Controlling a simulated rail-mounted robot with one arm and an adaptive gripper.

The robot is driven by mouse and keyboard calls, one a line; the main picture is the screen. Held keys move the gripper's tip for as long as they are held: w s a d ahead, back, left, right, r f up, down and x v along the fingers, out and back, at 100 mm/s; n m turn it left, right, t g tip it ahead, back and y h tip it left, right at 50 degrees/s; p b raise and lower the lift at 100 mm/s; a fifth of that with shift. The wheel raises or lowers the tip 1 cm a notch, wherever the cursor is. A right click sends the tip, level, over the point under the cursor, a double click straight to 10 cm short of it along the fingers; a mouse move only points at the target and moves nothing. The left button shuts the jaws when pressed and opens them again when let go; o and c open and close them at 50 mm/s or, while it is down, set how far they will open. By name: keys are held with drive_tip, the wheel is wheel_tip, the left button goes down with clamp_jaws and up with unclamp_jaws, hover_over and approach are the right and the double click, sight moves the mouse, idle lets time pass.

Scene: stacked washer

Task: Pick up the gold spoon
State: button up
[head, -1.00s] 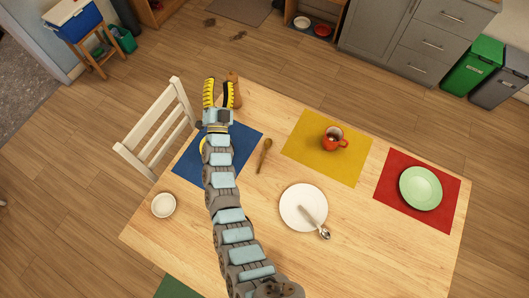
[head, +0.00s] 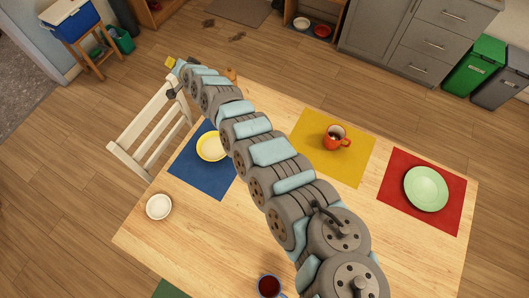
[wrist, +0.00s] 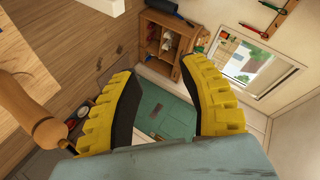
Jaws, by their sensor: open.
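The gold spoon does not show in any view now. In the earlier head view a gold-brown spoon lay on the table between the blue and yellow mats; my arm now covers that spot. My gripper (wrist: 156,72) is open, with its yellow fingers spread and nothing between them. In the head view only a small yellow part of it shows at the far end of my arm, above the chair at the upper left. It is beyond the table's edge, and the wrist view looks out toward a shelf and window.
The table (head: 150,222) holds a yellow bowl (head: 211,147) on a blue mat (head: 197,181), a white bowl (head: 159,207), a red mug (head: 336,137), a green plate (head: 427,188) and a dark-red drink (head: 269,286). A white chair (head: 150,125) stands left. A wooden turned object (wrist: 45,128) is near the gripper.

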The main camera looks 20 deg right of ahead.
drive_tip(key=s+d+f+g+h+b, duration=0.1)
drive_tip(key=s+d+f+g, duration=0.4)
drive_tip(key=s, duration=0.5)
drive_tip(key=s+d+f+g+h+b, duration=0.1)
drive_tip(key=s+d+f+g, duration=0.25)
drive_tip(key=s+d, duration=0.45)
drive_tip(key=s+d+f+g+h+b, duration=0.1)
drive_tip(key=s+d+f+g, duration=0.35)
drive_tip(key=s, duration=0.75)
drive_tip(key=shift+t, duration=0.4)
drive_tip(key=shift+a+f+b, duration=0.15)
drive_tip(key=shift+f+b, duration=0.2)
drive_tip(key=shift+f, duration=2.85)
drive_tip(key=shift+a+f+b, duration=0.1)
drive_tip(key=shift+f+b, duration=0.25)
drive_tip(key=shift+f, duration=2.85)
drive_tip(key=shift+s+a+f, duration=0.1)
drive_tip(key=shift+a+f, duration=0.1)
drive_tip(key=shift+f, duration=0.55)
drive_tip(key=shift+s+a+f, duration=0.1)
drive_tip(key=shift+a+f, duration=0.05)
drive_tip(key=shift+f, duration=0.6)
drive_tip(key=shift+d+f, duration=0.1)
drive_tip(key=shift+f, duration=0.9)
clamp_jaws()
